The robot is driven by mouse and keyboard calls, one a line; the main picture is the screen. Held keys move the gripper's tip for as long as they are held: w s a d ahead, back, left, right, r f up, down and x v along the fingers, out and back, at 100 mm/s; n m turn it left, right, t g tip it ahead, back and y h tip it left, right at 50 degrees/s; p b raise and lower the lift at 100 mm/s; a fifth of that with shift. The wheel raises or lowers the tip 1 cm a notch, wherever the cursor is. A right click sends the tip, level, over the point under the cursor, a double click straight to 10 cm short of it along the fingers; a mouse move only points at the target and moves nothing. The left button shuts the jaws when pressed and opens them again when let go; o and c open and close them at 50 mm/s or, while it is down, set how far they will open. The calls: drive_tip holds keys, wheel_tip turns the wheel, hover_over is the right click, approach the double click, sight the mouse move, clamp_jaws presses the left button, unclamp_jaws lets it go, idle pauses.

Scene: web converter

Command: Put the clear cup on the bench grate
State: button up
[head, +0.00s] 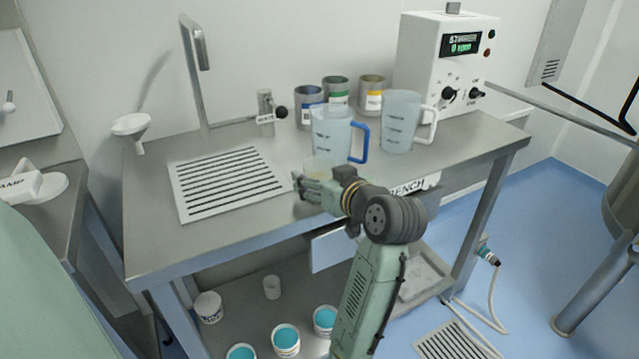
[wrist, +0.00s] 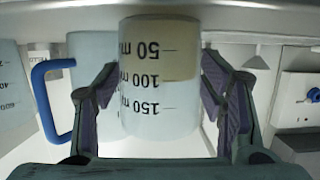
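The clear cup (wrist: 160,100) stands between the two fingers of my gripper (wrist: 160,88) in the wrist view, with upside-down volume marks and a yellowish band near the picture's top. Both finger pads lie against its sides, so my gripper looks shut on it. In the head view my gripper (head: 312,184) is at the bench's front edge, and the cup (head: 319,164) shows partly behind the fingers. Whether its base touches the bench is hidden. The bench grate (head: 228,181), a pale slotted plate, lies to the left, with nothing on it.
A blue-handled jug (head: 333,133) stands just behind my gripper, a white-handled jug (head: 401,122) to its right. Several labelled cans (head: 336,90) and a white instrument (head: 445,60) stand at the back. A faucet (head: 198,75) rises behind the grate; a funnel (head: 131,126) is at left.

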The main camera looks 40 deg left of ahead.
drive_tip(key=c, duration=1.1)
drive_tip(key=shift+r, duration=0.1)
